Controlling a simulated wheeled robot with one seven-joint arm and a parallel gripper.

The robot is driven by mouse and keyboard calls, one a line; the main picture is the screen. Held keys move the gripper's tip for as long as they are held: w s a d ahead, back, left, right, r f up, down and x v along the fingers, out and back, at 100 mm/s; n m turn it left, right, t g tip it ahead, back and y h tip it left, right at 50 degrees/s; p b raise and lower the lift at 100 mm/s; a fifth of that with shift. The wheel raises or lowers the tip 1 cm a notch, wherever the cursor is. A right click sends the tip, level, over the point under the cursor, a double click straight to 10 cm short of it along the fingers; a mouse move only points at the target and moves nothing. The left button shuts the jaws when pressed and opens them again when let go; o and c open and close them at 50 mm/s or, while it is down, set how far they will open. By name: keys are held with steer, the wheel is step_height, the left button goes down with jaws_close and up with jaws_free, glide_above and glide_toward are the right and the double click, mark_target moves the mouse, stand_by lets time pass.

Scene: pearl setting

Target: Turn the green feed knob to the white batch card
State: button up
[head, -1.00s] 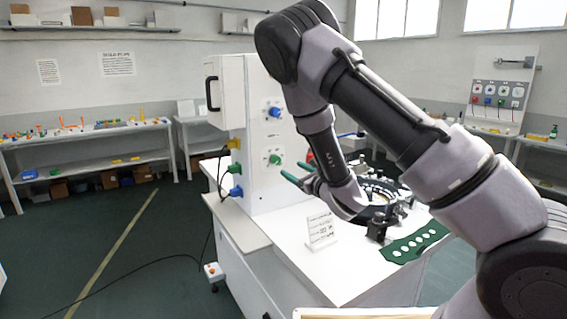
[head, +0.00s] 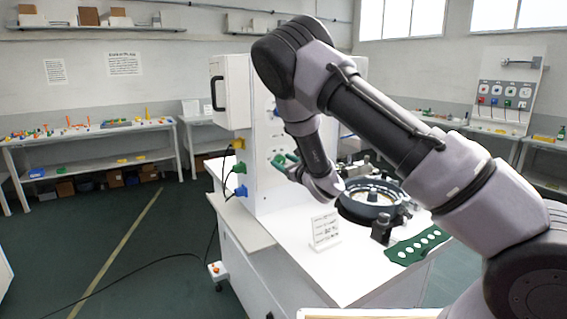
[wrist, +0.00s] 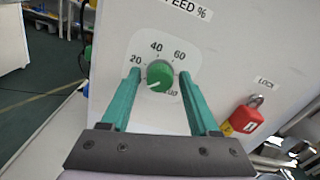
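The green feed knob (wrist: 160,75) is on the white panel under the "FEED %" label in the wrist view. Its white pointer line points to the lower left, below the 20 mark; 40 and 60 are above it. My gripper (wrist: 159,77) is open, its two teal fingers on either side of the knob with small gaps; contact cannot be told. In the head view my gripper (head: 287,160) is at the panel face, and the knob is hard to separate from the fingers. The white batch card (head: 325,231) stands upright on the bench; its print is too small to read.
A red lock tag (wrist: 243,120) hangs on the panel right of the knob. A round dark fixture (head: 370,200) and a green strip with holes (head: 416,246) are on the bench. A blue plug (head: 241,191) and cables are on the cabinet's left side.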

jaws_close()
